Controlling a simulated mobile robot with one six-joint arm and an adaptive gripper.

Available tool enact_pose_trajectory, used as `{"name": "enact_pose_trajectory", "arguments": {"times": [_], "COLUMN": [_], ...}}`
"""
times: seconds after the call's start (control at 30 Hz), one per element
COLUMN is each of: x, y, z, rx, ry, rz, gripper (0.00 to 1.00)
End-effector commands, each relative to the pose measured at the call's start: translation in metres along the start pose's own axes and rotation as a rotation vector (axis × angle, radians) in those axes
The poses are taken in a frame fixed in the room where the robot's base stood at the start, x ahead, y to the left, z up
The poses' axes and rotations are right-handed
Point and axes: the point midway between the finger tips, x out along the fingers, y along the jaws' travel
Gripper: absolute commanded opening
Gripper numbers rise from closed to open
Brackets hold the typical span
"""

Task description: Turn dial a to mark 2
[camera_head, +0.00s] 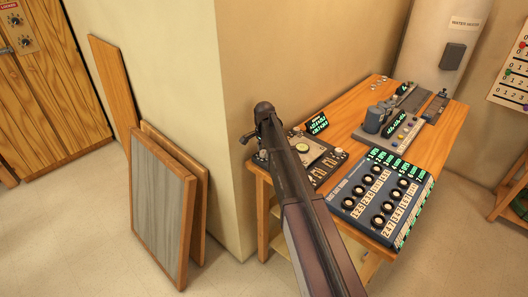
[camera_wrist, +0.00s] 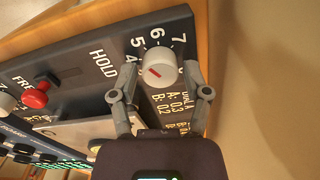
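In the wrist view a round white dial (camera_wrist: 155,76) with a short red mark on its face sits on a dark panel (camera_wrist: 100,34). The numbers 4, 5, 6 and 7 show around its far side; the rest of the scale is hidden. Text beside it reads "DIAL A: 0.3 B: 0.2"; I cannot tell for sure that this knob is dial a. My gripper (camera_wrist: 161,72) is open, one finger on each side of the dial, with small gaps seeming to show. In the head view my dark arm covers part of the instrument panel (camera_head: 322,174), and my fingertips cannot be made out.
A red knob (camera_wrist: 37,98) and the word HOLD are left of the dial. The wooden table (camera_head: 345,127) also bears a blue box with several black knobs (camera_head: 382,222) and a grey device (camera_head: 374,120). A wall corner (camera_head: 235,150) and leaning boards (camera_head: 163,205) stand left.

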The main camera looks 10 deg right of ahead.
Motion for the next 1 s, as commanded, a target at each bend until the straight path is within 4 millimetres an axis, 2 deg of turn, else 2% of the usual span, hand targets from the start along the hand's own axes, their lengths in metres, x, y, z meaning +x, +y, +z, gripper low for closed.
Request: {"name": "enact_pose_trajectory", "arguments": {"times": [0.03, 0.13, 0.17, 0.63, 1.0], "x": [0.0, 0.0, 0.0, 0.0001, 0.0002], "y": [0.0, 0.0, 0.0001, 0.0002, 0.0003], "z": [0.0, 0.0, 0.0, -0.0002, -0.0009], "rx": [0.0, 0.0, 0.0, -0.06, -0.301], "ry": [0.0, 0.0, 0.0, -0.001, -0.006], "rz": [0.0, 0.0, 0.0, 0.001, 0.001], "gripper": [0.32, 0.02, 0.0, 0.0, 0.0]}}
